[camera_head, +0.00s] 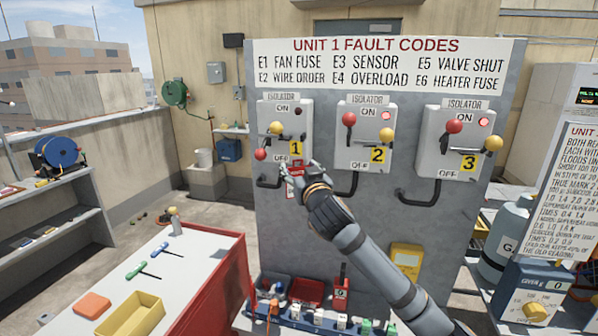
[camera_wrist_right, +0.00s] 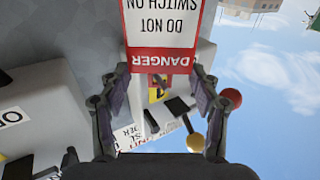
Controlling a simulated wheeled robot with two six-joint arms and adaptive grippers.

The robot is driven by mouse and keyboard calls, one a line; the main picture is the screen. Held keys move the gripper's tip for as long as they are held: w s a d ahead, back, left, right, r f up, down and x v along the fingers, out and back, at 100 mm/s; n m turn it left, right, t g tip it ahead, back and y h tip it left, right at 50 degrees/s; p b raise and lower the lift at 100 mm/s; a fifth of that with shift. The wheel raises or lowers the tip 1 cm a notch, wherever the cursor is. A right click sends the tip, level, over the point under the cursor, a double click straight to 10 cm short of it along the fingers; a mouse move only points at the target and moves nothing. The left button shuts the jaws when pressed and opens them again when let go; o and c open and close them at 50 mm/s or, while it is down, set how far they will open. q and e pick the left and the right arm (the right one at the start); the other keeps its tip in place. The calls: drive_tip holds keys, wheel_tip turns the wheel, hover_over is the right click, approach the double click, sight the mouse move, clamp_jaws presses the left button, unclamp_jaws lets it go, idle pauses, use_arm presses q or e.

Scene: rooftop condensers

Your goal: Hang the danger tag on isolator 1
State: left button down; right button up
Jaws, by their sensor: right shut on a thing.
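Isolator 1 (camera_head: 297,118) is the leftmost grey box on the panel. Its red knob (camera_head: 260,155) is down beside OFF, its yellow knob (camera_head: 277,128) sits higher, and its lamp is dark. My right gripper (camera_head: 297,168) is at the box's lower edge, shut on the red and white danger tag (camera_head: 294,187), which its fingers partly hide. In the right wrist view the tag (camera_wrist_right: 163,35) appears upside down beyond the fingers (camera_wrist_right: 157,90), with isolator 1's red knob (camera_wrist_right: 231,98) and yellow knob (camera_wrist_right: 195,142) behind. Whether the tag touches the isolator is unclear. My left gripper is out of view.
Isolator 2 (camera_head: 362,152) and isolator 3 (camera_head: 460,122) stand to the right, red knobs up, lamps lit red. Small parts crowd the panel's foot.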

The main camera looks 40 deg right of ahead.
idle(0.4)
drive_tip(key=o, duration=1)
drive_tip(key=shift+s+a+r, duration=0.1)
drive_tip(key=shift+a, duration=0.05)
drive_tip(key=s+a+p, duration=0.2)
drive_tip(key=s+a, duration=0.4)
drive_tip(key=a, duration=0.1)
drive_tip(key=a+f+n+y+b, duration=0.1)
drive_tip(key=a+f+y+b, duration=0.1)
drive_tip(key=f+b, duration=0.3)
drive_tip(key=a+f+n+y+b, duration=0.2)
drive_tip(key=a+f+y+b, duration=0.1)
drive_tip(key=f, duration=1)
drive_tip(key=w+a+f+n+y+b, duration=0.1)
drive_tip(key=a+f+n+y+b, duration=0.1)
drive_tip(key=f+b, duration=0.5)
drive_tip(key=shift+w+a+f+t+y, duration=0.1)
drive_tip(key=shift+a+f+t+y, duration=0.3)
drive_tip(key=shift+a+f+y, duration=0.45)
